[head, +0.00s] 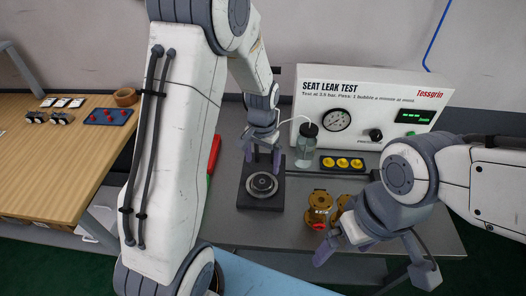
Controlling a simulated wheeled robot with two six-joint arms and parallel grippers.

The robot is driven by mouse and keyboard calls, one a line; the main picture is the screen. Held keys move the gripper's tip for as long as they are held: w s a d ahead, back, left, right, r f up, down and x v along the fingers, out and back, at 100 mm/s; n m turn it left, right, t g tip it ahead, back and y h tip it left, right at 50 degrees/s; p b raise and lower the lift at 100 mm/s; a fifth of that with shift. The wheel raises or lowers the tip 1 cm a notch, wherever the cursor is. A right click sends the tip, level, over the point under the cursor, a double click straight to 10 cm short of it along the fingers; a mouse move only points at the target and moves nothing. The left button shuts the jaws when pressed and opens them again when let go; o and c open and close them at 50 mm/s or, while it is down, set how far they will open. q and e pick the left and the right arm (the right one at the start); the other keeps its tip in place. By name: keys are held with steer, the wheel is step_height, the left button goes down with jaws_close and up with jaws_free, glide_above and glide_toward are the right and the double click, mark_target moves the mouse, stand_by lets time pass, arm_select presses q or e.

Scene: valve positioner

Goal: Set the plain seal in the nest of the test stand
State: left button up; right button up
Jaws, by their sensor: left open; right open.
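The test stand (246,200) is a dark square block on the grey bench with a round, ringed grey nest (262,184) on top. My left gripper (263,156) points down just above and behind the nest, its fingers apart, with nothing seen between them. I cannot make out the plain seal; whether the dark disc in the nest's middle is a seal or part of the stand is unclear. My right gripper (375,263) is open and empty over the bench's front edge, to the right of and nearer than the stand.
Brass valve parts (319,202) stand right of the test stand, close to my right gripper. Behind them are a black tray with yellow round pieces (342,163), a clear jar (305,148) and the leak test box (365,88). A wooden table (60,160) at left holds a blue tray (122,112).

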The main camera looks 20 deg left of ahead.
arm_select(q)
step_height(320, 180, up, 5)
steer(key=shift+f, duration=0.1)
stand_by(0.6)
